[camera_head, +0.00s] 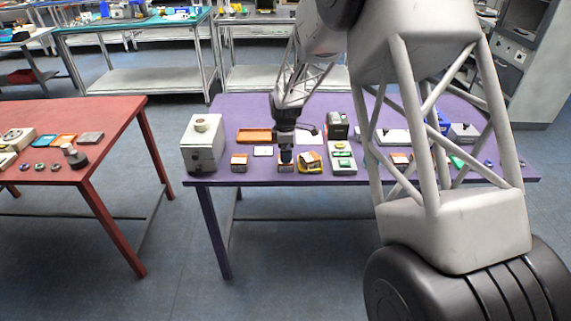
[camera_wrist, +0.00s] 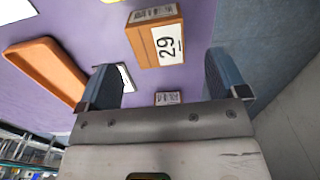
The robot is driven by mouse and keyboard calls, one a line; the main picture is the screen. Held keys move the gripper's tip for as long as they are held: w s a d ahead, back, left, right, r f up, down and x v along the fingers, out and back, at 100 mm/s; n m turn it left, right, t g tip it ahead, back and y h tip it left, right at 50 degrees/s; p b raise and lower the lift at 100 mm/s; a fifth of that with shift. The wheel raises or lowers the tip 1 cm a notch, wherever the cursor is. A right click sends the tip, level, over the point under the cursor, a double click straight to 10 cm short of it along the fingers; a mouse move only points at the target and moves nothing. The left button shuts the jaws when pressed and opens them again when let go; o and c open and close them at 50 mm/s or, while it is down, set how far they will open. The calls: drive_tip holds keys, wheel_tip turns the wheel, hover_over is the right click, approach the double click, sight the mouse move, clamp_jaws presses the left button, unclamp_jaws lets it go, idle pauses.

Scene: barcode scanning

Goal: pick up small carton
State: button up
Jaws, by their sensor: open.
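A small orange-brown carton (camera_wrist: 152,38) with a white label reading "29" lies on the purple table, just beyond and between my fingertips in the wrist view. In the head view a small carton (camera_head: 286,167) shows directly below my gripper (camera_head: 286,152), partly hidden by it. My gripper (camera_wrist: 161,68) is open, with one dark finger on each side and nothing held. I cannot tell its exact height above the carton. Another small labelled carton (camera_wrist: 168,98) shows near the gripper base, partly cut off by it. It stands to the left in the head view (camera_head: 239,160).
An orange tray (camera_head: 254,136) and a white card (camera_head: 263,151) lie left of my gripper. A white box-shaped machine (camera_head: 202,150) stands at the table's left end.

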drive_tip(key=shift+w+f, duration=0.1)
drive_tip(key=shift+f, duration=2.5)
drive_tip(key=c, duration=1.1)
drive_tip(key=shift+r, duration=0.15)
drive_tip(key=shift+r, duration=0.5)
drive_tip(key=shift+s+d+r, duration=0.1)
drive_tip(key=shift+s+r, duration=0.1)
drive_tip(key=shift+r, duration=0.4)
drive_tip(key=shift+s+r, duration=0.15)
drive_tip(key=shift+r, duration=0.45)
drive_tip(key=s+d, duration=0.1)
drive_tip(key=s, duration=0.4)
drive_tip(key=s+d+r, duration=0.1)
drive_tip(key=s, duration=0.4)
drive_tip(key=s+d, duration=0.1)
drive_tip(key=s, duration=0.4)
drive_tip(key=shift+d+r, duration=0.1)
drive_tip(key=shift+r, duration=0.05)
